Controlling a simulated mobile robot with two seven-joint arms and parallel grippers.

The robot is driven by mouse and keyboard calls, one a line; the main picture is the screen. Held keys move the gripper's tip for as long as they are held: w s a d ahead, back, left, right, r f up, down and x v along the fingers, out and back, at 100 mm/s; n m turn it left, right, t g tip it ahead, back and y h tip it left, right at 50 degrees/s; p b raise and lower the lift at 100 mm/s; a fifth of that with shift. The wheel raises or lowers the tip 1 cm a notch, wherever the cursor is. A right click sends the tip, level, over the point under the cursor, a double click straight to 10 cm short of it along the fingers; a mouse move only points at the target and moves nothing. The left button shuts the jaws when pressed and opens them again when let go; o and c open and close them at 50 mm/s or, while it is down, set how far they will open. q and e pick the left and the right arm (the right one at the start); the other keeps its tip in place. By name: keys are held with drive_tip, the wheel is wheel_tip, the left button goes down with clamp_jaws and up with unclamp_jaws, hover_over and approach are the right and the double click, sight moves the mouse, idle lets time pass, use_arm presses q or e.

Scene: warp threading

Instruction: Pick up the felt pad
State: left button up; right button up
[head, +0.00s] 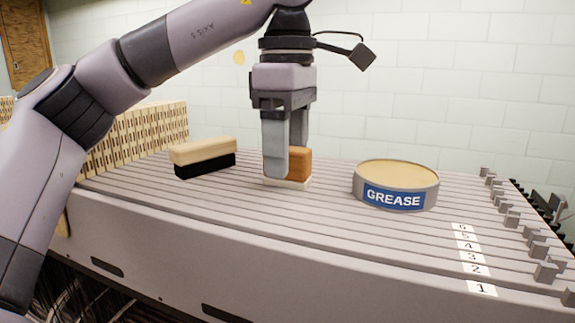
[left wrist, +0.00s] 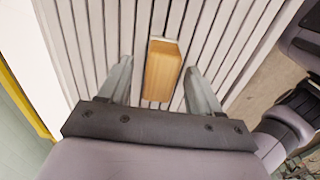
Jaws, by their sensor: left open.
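The felt pad (head: 300,164) is an orange-brown wooden block on a thin whitish base. It rests on the grooved light surface (head: 330,215) in the middle of the head view. My left gripper (head: 286,166) points straight down over it, open, with one finger in front of the block and hiding part of it. In the left wrist view the block (left wrist: 162,68) lies between the two spread fingers (left wrist: 158,72), with a visible gap on each side. My right gripper is in neither view.
A brush with a pale wooden back and black bristles (head: 203,157) lies left of the pad. A round grease tin (head: 396,186) stands to the right. Numbered labels (head: 471,257) and small metal blocks (head: 537,250) line the right end. A slatted wooden stack (head: 135,138) stands at the back left.

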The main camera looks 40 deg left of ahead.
use_arm(q)
drive_tip(key=shift+f, duration=0.15)
drive_tip(key=c, duration=1.1)
drive_tip(key=shift+o, duration=0.2)
drive_tip(key=shift+r, duration=5.05)
